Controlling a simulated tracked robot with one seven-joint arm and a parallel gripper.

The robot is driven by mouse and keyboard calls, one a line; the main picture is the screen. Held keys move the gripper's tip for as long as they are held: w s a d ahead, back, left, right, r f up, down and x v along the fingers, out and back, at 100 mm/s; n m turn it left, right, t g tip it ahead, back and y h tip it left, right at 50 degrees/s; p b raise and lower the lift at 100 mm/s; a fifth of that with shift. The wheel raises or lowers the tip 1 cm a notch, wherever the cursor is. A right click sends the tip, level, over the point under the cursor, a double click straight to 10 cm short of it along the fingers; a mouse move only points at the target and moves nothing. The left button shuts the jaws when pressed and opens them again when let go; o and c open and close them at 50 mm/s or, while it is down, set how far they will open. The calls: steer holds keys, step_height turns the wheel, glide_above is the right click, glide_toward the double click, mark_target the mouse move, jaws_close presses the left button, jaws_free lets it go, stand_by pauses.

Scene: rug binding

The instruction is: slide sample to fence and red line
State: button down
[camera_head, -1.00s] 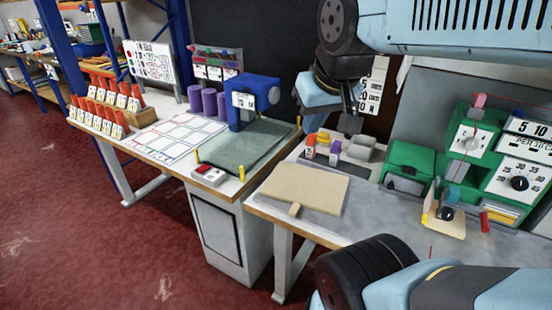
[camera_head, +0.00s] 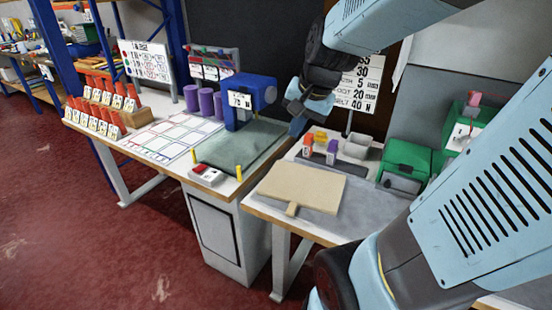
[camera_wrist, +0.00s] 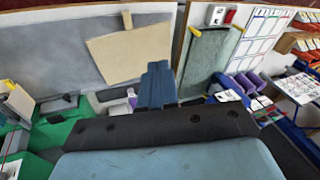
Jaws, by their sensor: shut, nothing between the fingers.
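The sample appears to be the flat tan piece (camera_head: 302,189) with a small tab at its near edge, lying on the grey top of the right-hand table. In the wrist view the tan piece (camera_wrist: 132,52) lies beyond my fingers, its tab at the top. My gripper (camera_head: 297,126) is shut and empty, raised over the back of the tables, apart from the sample. Its blue fingers (camera_wrist: 156,86) show together in the wrist view. I cannot make out a fence or red line; my arm covers the right part of the table.
A green box (camera_head: 407,160) and a green machine (camera_head: 462,130) stand right of the sample. Small orange and purple blocks and a grey bin (camera_head: 357,146) stand behind it. The left table holds a blue machine (camera_head: 250,100) and a green-grey mat (camera_head: 240,146).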

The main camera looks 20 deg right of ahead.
steer(key=w+d+f+m, duration=0.4)
steer(key=w+f+m, duration=0.1)
steer(key=f+m, duration=0.15)
steer(key=m+g, duration=0.3)
steer(key=m, duration=1.1)
glide_toward(297, 181)
steer(key=s+d+f, duration=0.3)
steer(key=s+d, duration=0.1)
steer(key=s, duration=0.1)
steer(key=s+d+f, duration=0.2)
steer(key=s, duration=0.1)
steer(key=shift+d+f, duration=0.25)
steer(key=shift+f, duration=0.1)
steer(key=w+a, duration=0.2)
steer(key=w, duration=0.1)
steer(key=w+a, duration=0.5)
steer(key=w, duration=0.1)
steer(key=shift+a, duration=0.35)
steer(key=shift+f, duration=0.65)
steer(key=shift+s+f, duration=0.15)
